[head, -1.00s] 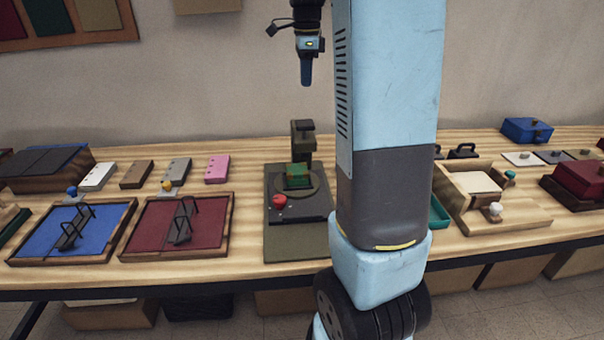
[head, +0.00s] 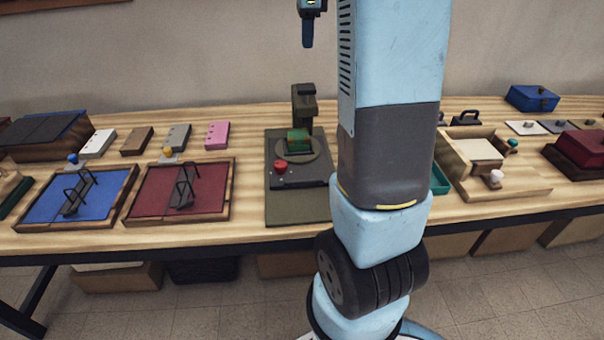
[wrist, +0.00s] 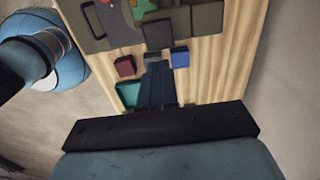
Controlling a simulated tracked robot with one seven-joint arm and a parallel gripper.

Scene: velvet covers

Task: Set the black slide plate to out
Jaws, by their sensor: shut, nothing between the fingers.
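The black slide plate (head: 312,174) lies on a flat olive base (head: 297,209) at the middle of the bench. It carries a round disc with a green block (head: 298,141) on it and a red knob (head: 281,166) at its front left. An olive post with a head (head: 304,103) stands behind the block. My gripper (head: 307,42) is high above and behind this device, pointing down, shut and empty. In the wrist view my gripper (wrist: 157,70) shows dark fingers together; part of the device is at the top edge, cut off.
My arm column hides the bench right of the device. Blue (head: 45,205) and red (head: 155,198) framed trays lie to the left, with small blocks behind them. A wooden box with a white knob (head: 495,179) is at right. The wall is behind the bench.

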